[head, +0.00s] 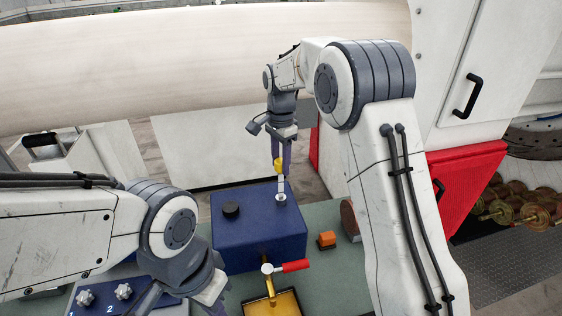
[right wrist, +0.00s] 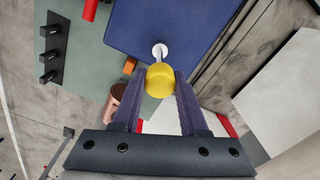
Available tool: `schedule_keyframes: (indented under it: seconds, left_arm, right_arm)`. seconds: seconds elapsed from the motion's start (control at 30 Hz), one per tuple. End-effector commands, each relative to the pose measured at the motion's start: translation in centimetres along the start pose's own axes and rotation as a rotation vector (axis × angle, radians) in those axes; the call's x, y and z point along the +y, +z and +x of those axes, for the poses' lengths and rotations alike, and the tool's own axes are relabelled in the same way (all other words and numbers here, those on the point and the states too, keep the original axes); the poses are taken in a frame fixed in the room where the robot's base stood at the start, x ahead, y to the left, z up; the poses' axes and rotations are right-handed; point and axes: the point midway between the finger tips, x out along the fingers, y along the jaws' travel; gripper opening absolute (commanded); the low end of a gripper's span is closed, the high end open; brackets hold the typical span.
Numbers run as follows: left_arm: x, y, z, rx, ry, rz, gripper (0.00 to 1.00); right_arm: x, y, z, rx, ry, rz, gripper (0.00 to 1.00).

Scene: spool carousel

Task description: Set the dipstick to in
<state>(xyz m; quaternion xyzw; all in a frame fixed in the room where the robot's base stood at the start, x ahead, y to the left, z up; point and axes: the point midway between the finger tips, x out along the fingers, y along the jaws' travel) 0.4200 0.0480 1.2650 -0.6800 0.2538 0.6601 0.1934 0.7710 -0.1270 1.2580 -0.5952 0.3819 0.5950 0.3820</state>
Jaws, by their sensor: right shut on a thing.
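The dipstick has a yellow handle (head: 280,167), which also shows in the right wrist view (right wrist: 159,80). My right gripper (head: 281,163) is shut on this handle, with a purple finger on each side of it. Below the handle, a pale stem runs down to a light round collar (head: 281,197) on top of the blue box (head: 245,243). The handle is held above the collar, apart from it. How deep the stick sits in the box is hidden. My left gripper (head: 185,298) is low at the left, partly cut off, and its jaws are unclear.
A black cap (head: 231,210) sits on the box top. A valve with a red lever (head: 295,266) stands over a yellow tray (head: 288,303) at the front. An orange block (head: 327,239) lies on the green bench right of the box. Numbered knobs (head: 123,291) are at lower left.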

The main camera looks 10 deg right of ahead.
Motion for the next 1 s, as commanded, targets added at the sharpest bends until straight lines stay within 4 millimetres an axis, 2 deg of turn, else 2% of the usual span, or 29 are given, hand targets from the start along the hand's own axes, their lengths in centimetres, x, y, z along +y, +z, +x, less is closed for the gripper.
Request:
schedule_keyframes:
  seconds: [0.6,0.67,0.9,1.0]
  left_arm:
    - [0.0,0.0,0.1,0.000,0.000,0.000,0.00]
    - [0.0,0.0,0.5,0.000,0.000,0.000,0.00]
    - [-0.2,0.2,3.0,0.000,0.000,-0.002,0.00]
    - [-0.2,0.2,3.1,0.000,0.000,-0.002,0.00]
  right_arm:
    - [0.1,0.0,0.2,-0.001,0.003,0.002,0.00]
    - [0.1,0.0,0.8,-0.001,0.004,0.002,0.00]
    - [0.1,0.0,4.8,-0.001,0.004,0.002,0.00]
    - [0.0,0.0,5.3,0.000,0.003,0.001,0.00]
